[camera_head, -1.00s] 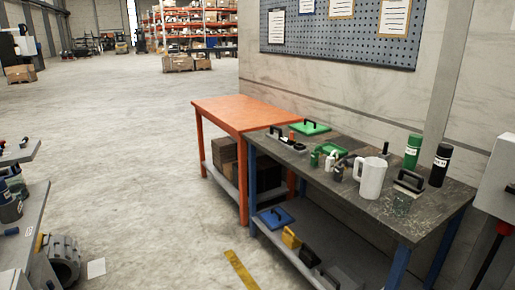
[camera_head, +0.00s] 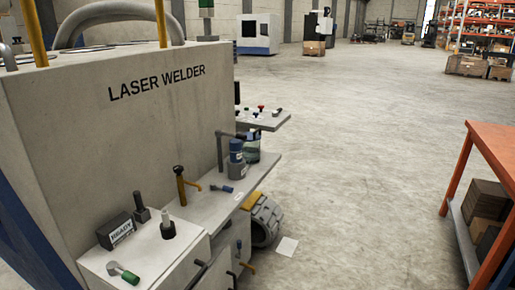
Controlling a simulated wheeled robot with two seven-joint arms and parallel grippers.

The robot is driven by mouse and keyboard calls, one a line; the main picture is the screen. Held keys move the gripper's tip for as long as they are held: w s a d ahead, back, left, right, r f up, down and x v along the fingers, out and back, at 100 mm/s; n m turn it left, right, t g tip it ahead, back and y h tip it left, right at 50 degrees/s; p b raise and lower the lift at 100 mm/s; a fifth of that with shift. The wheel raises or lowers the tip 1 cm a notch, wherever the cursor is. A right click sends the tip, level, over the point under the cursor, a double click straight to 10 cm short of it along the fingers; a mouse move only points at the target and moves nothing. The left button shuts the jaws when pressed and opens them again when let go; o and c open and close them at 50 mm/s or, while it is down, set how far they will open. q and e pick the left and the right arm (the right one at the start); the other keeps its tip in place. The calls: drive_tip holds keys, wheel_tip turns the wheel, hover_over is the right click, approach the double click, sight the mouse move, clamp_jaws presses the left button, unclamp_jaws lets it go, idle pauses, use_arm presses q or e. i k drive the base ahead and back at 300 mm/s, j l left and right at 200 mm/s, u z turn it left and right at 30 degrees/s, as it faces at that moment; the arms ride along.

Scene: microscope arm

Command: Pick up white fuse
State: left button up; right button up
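I cannot clearly make out a white fuse. A small white upright piece (camera_head: 166,215) stands in a round black base (camera_head: 168,230) on the laser welder's low front top. It is too small to tell whether it is the fuse. Neither of my grippers shows in the head view.
The laser welder (camera_head: 120,120) fills the left. A black READY box (camera_head: 116,232) and a green-ended tool (camera_head: 123,272) lie near the white piece. A grey shelf (camera_head: 215,200) holds blue containers (camera_head: 237,155). An orange table (camera_head: 495,145) stands right.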

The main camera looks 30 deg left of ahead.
sight(165, 215)
drive_tip(key=i+u, duration=0.2)
drive_tip(key=u, duration=0.2)
drive_tip(key=i+l+u, duration=0.15)
drive_tip(key=u, duration=0.25)
drive_tip(key=i+l+u, duration=0.2)
drive_tip(key=u, duration=0.2)
drive_tip(key=i+l+u, duration=0.2)
drive_tip(key=u, duration=0.2)
drive_tip(key=i+l+u, duration=0.35)
drive_tip(key=l+u, duration=0.15)
drive_tip(key=i+l+u, duration=0.25)
drive_tip(key=l, duration=0.15)
drive_tip(key=l+u, duration=0.25)
